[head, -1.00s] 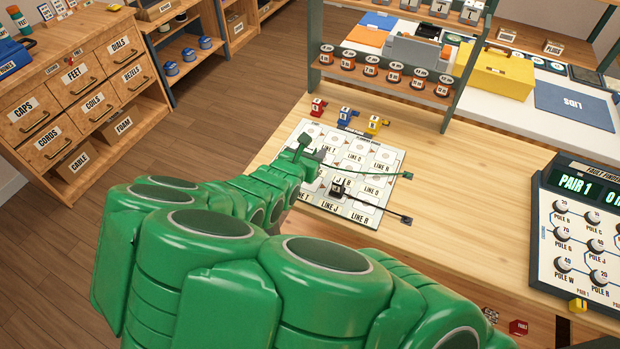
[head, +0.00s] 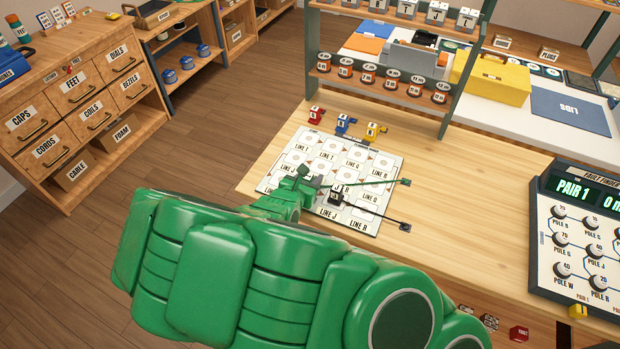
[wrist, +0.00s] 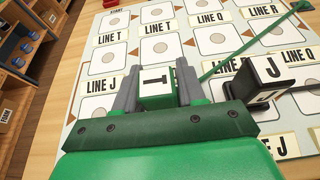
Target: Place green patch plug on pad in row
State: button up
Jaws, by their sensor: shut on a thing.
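My gripper (wrist: 156,88) is shut on the green patch plug (wrist: 158,98), which has a white top with a dark letter. In the head view my gripper (head: 312,188) is low over the pad board (head: 358,222), at its middle left, and my arm covers the near left corner. The plug's green cord (wrist: 252,45) runs off to the right. A black plug (wrist: 262,82) stands on the board just right of my gripper. Whether the green plug touches the board is hidden by my gripper.
Red (head: 316,116), blue (head: 345,123) and yellow (head: 374,131) plugs stand along the board's far edge. A dark cord end (head: 405,227) lies right of the board. A tester (head: 585,235) stands at the right. The bench between is clear.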

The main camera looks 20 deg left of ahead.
jog(key=shift+f, duration=0.15)
jog(key=o, duration=1.1)
jog(key=shift+o, duration=0.2)
jog(key=shift+s+r, duration=0.35)
jog(key=shift+s, duration=0.15)
jog(key=shift+v, duration=3.15)
